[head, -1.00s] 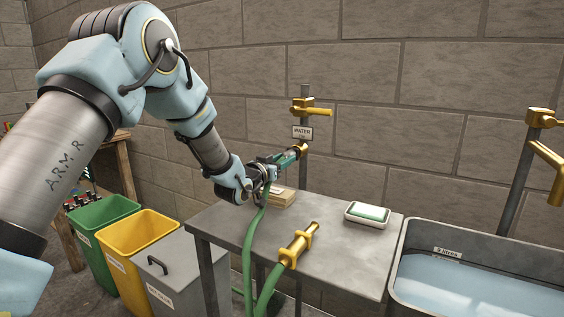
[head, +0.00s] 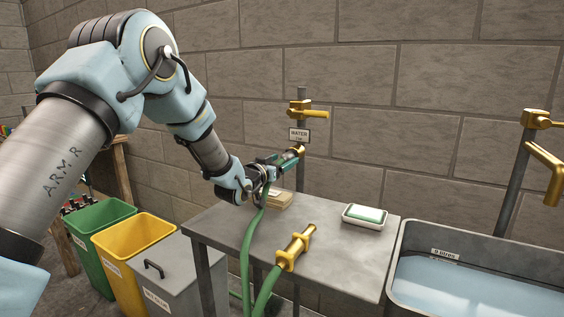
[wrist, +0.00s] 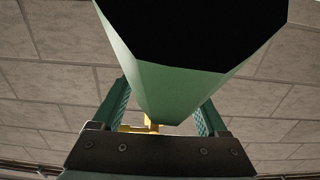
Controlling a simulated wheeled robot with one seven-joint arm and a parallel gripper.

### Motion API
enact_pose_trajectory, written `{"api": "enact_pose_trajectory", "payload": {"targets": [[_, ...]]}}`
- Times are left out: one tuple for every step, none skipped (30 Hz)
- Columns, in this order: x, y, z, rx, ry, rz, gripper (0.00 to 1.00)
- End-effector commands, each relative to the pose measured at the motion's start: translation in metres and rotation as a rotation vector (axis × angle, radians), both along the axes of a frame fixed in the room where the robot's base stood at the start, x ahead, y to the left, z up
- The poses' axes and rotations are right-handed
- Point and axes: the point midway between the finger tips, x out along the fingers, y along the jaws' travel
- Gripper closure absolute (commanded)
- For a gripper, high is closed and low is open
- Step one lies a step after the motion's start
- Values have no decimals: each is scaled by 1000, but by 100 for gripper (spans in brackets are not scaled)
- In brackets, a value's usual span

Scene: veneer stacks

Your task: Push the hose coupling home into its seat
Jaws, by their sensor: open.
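The hose coupling appears as a green faceted body (wrist: 165,85) with a dark near end, large in the wrist view. My gripper's (head: 284,161) two teal fingers stand open on either side of it. In the head view my gripper is above the back of the grey table, pointing at a brass fitting (head: 297,151) on the tap post, below the WATER sign. A green hose (head: 247,240) hangs down from my gripper. The seat is mostly hidden; a bit of brass (wrist: 150,124) shows beyond the coupling. I cannot tell how deep the coupling sits.
A brass hose fitting (head: 295,247) lies at the table's (head: 335,255) front edge. A soap dish (head: 366,215) and a tan block (head: 279,200) are on the table. A water trough (head: 480,275) stands right; green (head: 105,215), yellow (head: 135,238) and grey bins stand left.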

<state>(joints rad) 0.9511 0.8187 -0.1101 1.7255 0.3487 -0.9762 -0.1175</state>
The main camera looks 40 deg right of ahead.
Motion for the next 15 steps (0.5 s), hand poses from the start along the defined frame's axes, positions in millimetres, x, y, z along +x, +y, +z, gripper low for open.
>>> {"api": "enact_pose_trajectory", "payload": {"targets": [[0, 0, -1, 1, 0, 0, 24], [0, 1, -1, 1, 0, 0, 24], [0, 2, -1, 1, 0, 0, 24], [-1, 4, -1, 1, 0, 0, 24], [-1, 6, -1, 1, 0, 0, 24], [-2, 11, -1, 1, 0, 1, 24], [-3, 15, -2, 1, 0, 1, 24], [-4, 20, -2, 2, 1, 1, 24], [-6, 27, -2, 1, 0, 1, 24], [-7, 32, -2, 1, 0, 1, 24], [-9, 39, -3, 2, 1, 1, 24], [-12, 47, -3, 1, 0, 1, 24], [-13, 53, -3, 1, 0, 1, 24], [-15, 59, -2, 1, 0, 1, 24], [-16, 66, -3, 1, 0, 2, 24]]}}
